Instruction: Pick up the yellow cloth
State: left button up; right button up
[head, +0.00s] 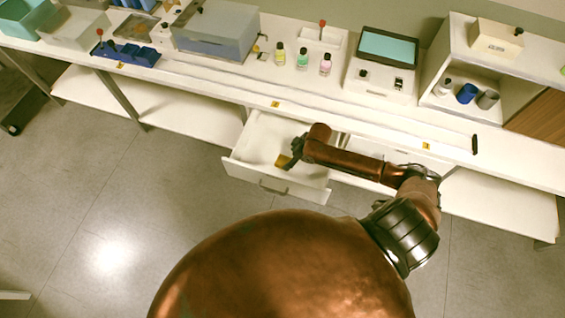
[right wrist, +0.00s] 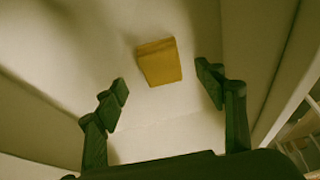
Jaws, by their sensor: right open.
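The yellow cloth (right wrist: 159,62) is a small folded block lying on the white floor of the open drawer. In the head view the cloth (head: 282,161) shows just left of my right gripper (head: 291,163), partly hidden by it. The drawer (head: 240,167) is pulled out from under the bench. In the right wrist view my right gripper (right wrist: 164,88) is open and empty, with the cloth ahead of the gap between its fingertips and not between them. My left gripper is in neither view.
The drawer's walls stand close around my right gripper. On the bench above are several small bottles (head: 302,58), a device with a screen (head: 387,47), a grey box (head: 215,30) and a blue rack (head: 125,54). The floor (head: 110,200) in front of the drawer is clear.

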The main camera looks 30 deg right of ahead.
aim_at(286, 162)
jog(key=b+x, duration=0.1)
jog(key=x, duration=0.4)
jog(key=shift+f, duration=0.3)
jog(key=c, duration=1.2)
